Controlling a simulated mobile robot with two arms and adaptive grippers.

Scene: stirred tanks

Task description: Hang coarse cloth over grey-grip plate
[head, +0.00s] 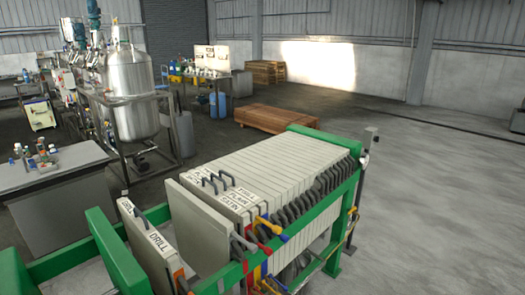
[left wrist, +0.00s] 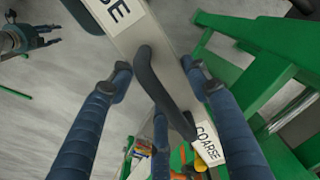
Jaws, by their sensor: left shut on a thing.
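The coarse cloth shows in the left wrist view as a pale bar (left wrist: 165,45) with a black handle and a COARSE label. My left gripper (left wrist: 155,77) is shut on it at the handle, with blue fingers either side. My left gripper and this cloth are not in the head view. What looks like my right gripper (left wrist: 40,38) is at the upper left of the left wrist view, too small to read. In the head view, a bare grey plate (head: 200,235) stands in the green press. The grey grip (head: 243,243) is near the press's side rail, beside yellow, red and blue ones.
A DRILL-labelled cloth (head: 150,237) hangs left of the plate, and other labelled cloths (head: 235,198) hang to its right. The packed plates (head: 285,165) fill the far end. The green side rail (head: 320,205) borders the press. Open floor (head: 440,190) lies to the right.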

